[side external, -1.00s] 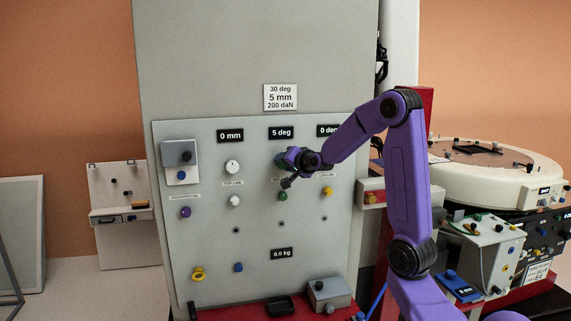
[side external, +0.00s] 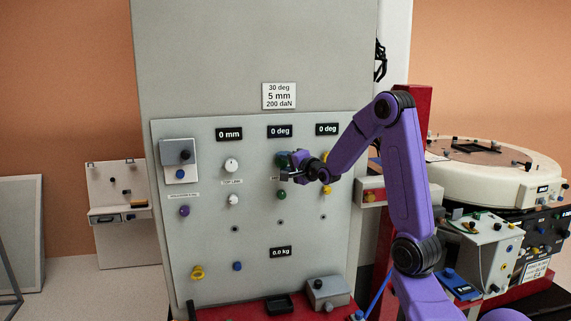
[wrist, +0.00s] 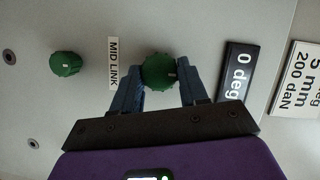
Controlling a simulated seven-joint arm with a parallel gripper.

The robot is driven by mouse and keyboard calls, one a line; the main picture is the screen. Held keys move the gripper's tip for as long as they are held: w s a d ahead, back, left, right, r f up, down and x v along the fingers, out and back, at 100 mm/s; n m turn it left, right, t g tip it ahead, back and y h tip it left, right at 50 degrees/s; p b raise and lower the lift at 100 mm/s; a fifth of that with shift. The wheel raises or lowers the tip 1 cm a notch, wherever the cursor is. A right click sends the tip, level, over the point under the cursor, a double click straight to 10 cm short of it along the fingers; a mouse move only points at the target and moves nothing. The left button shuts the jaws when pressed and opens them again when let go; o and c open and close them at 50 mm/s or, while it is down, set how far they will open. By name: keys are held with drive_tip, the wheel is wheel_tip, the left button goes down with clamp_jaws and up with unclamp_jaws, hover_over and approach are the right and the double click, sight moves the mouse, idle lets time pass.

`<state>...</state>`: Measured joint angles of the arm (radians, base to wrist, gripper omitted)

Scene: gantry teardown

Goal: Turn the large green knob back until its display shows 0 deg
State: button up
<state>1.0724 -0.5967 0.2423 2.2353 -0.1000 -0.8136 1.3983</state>
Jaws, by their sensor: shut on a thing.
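The large green knob (wrist: 160,72) sits on the grey panel between the two blue fingers of my gripper (wrist: 161,85) in the wrist view. The fingers are shut on its sides. In the side external view the knob (side external: 281,158) is mostly hidden behind my gripper (side external: 287,168). Its display (side external: 280,131) reads 0 deg, and the display also shows as 0 deg in the wrist view (wrist: 236,72). A MID LINK label (wrist: 113,63) is beside the knob.
A smaller green knob (wrist: 66,64) is beyond the label. A white knob (side external: 231,165) is left of my gripper and a yellow knob (side external: 327,189) is right of it. A white sign (side external: 279,96) reads 30 deg, 5 mm, 200 daN.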

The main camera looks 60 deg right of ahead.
idle(0.3)
drive_tip(key=o, duration=1.1)
drive_tip(key=shift+c, duration=0.2)
drive_tip(key=v, duration=0.7)
drive_tip(key=shift+s, duration=0.25)
drive_tip(key=shift+a, duration=0.1)
